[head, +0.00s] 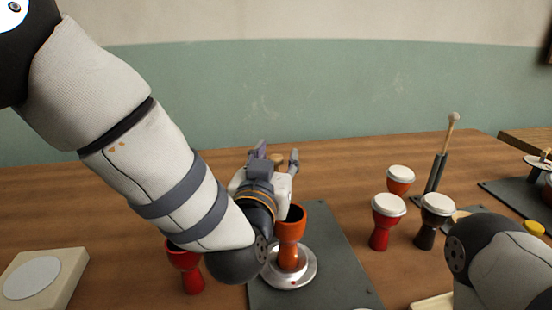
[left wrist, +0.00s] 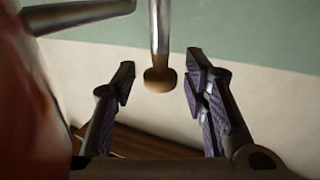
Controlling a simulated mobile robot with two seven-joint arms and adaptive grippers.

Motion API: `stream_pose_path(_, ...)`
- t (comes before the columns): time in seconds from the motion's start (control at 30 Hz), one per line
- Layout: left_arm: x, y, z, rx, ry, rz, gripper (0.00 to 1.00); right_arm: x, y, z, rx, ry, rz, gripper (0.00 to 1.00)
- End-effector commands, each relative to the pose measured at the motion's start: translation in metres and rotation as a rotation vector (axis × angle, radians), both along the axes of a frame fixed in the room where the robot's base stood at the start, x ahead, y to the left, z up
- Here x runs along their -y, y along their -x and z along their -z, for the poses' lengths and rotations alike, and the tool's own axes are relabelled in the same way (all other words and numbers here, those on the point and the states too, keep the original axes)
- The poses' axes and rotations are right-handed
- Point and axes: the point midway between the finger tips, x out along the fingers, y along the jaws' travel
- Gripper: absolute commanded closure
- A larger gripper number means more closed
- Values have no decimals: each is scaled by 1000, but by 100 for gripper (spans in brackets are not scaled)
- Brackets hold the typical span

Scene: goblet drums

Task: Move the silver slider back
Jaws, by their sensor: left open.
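In the left wrist view a silver rod (left wrist: 159,30) with a tan rounded end (left wrist: 160,79) comes down from the top, between my fingers; it may be the silver slider, but I cannot tell. My left gripper (left wrist: 160,92) is open, with a dark padded finger on each side of the tan end and gaps between. In the head view my left gripper (head: 276,154) is above and behind an orange goblet drum (head: 290,245), with the tan end (head: 277,160) between its fingers. The arm hides most of the rod. My right gripper is out of view.
The drum stands on a round silver base (head: 300,274) on a dark mat (head: 335,255). A red drum (head: 187,268) is partly behind my left arm. Several small drums (head: 387,220) and a mallet in a stand (head: 440,165) are at right. A pale block (head: 45,280) lies at left.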

Motion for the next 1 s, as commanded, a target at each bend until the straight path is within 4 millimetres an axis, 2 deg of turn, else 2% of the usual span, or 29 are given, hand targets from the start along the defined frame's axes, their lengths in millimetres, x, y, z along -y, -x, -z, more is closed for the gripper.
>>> stream_pose_path(0.2, 0, -1, -1, 1, -1, 0, 59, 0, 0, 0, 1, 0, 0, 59)
stream_pose_path(0.23, 0, -1, -1, 1, -1, 0, 64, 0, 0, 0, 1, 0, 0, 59)
stream_pose_path(0.4, 0, 0, -1, 1, 0, 0, 100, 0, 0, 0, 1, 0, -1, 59)
stream_pose_path(0.6, 0, -3, 0, 1, 0, -1, 100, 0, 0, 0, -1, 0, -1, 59)
stream_pose_path(0.83, -7, -40, 1, 1, 3, -1, 100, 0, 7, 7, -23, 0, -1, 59)
stream_pose_path(1.0, -10, -49, 0, 1, 1, 0, 100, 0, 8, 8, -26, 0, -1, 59)
